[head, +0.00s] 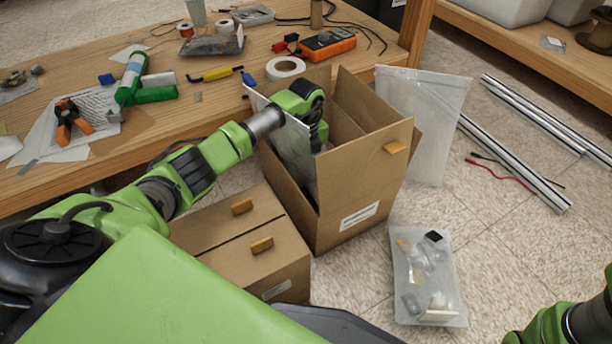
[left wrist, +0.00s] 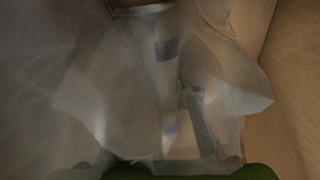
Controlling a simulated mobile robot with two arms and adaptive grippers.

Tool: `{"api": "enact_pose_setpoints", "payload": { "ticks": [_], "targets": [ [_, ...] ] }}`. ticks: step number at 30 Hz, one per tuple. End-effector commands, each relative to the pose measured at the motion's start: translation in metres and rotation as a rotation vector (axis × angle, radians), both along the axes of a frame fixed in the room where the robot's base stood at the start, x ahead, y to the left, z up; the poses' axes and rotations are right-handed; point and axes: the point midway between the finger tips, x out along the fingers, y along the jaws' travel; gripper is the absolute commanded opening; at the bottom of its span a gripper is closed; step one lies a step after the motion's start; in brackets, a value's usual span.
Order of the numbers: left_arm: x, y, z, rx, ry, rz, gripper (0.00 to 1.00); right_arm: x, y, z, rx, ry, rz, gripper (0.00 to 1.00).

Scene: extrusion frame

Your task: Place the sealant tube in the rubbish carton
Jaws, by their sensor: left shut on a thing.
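The tall open carton (head: 344,222), taken to be the rubbish carton, stands on the floor against the table with its flaps up. My left arm reaches over its near left side. The left gripper (head: 318,132) is down inside the opening, its fingertips hidden by the wall and flap. In the left wrist view, only green edges of the gripper (left wrist: 185,170) show at the bottom, amid blurred whitish sheets or film (left wrist: 150,85). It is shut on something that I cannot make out. I cannot clearly identify the sealant tube. My right gripper is out of view.
A closed carton (head: 205,236) sits left of the open one. A clear bag (head: 425,110) stands behind it. A tray of small parts (head: 428,280) and metal extrusions (head: 515,160) lie on the floor. The table (head: 215,115) holds tools, tape and a multimeter (head: 328,44).

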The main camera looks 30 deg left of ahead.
Motion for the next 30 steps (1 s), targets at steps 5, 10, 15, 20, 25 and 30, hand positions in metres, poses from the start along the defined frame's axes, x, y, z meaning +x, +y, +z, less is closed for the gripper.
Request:
{"api": "enact_pose_setpoints", "payload": {
  "ticks": [5,10,15,20,25,30],
  "targets": [
    [0.001,0.0,0.001,-0.001,-0.003,0.0,0.0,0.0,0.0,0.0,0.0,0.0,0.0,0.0],
    [0.001,0.0,-0.002,-0.001,-0.003,-0.001,0.0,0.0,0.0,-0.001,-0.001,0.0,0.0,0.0],
    [0.001,0.0,-0.003,-0.001,-0.002,-0.001,0.47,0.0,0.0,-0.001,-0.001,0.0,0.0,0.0],
    [0.001,0.0,-0.003,-0.001,-0.002,-0.001,0.47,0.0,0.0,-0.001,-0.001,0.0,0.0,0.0],
    [0.001,0.0,0.0,0.0,-0.002,-0.001,0.47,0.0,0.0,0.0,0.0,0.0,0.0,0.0],
    [0.001,0.0,0.014,0.0,-0.002,-0.002,0.47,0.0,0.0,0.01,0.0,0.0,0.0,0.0]
  ]
}}
